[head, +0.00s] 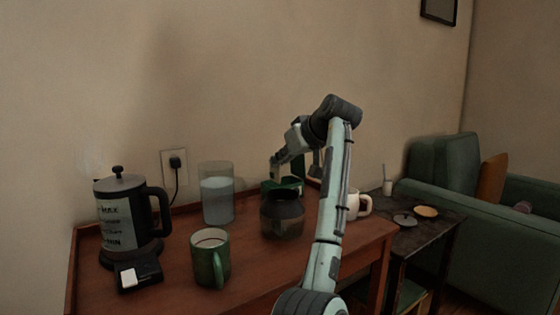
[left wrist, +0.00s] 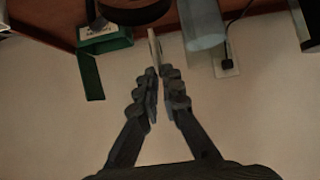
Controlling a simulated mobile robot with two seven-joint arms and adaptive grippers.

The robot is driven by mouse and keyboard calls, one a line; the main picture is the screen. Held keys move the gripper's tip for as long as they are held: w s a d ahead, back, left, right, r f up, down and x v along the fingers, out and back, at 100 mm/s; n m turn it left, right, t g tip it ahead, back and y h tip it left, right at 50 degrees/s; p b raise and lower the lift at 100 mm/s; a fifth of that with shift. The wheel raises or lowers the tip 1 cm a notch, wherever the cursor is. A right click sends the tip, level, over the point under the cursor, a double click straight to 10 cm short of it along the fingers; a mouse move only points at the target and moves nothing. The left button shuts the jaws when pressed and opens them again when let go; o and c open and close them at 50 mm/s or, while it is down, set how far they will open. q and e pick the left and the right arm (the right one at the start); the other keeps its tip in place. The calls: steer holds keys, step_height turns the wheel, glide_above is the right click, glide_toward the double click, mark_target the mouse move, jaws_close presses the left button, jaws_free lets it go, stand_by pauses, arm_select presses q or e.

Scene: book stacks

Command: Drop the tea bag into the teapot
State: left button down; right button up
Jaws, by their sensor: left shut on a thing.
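The teapot, a dark rounded pot with a brownish lower part (head: 283,216), stands on the wooden table in the head view. Its dark rim (left wrist: 135,13) shows at the top of the left wrist view. My left gripper (head: 276,168) is above and behind the pot in the head view. In the left wrist view its fingers (left wrist: 158,78) are shut on a thin pale flat thing, apparently the tea bag (left wrist: 153,48), seen edge-on near the pot's rim. My right gripper is not in view.
A green box (head: 290,185) stands behind the pot. A glass cylinder of pale liquid (head: 217,198), a green mug (head: 209,262), a kettle (head: 120,220) and a small black device (head: 138,274) are to the left. A white mug (head: 354,204) is to the right.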

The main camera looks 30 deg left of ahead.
arm_select(q)
steer(key=c, duration=1.6)
jaws_free()
steer(key=v, duration=1.2)
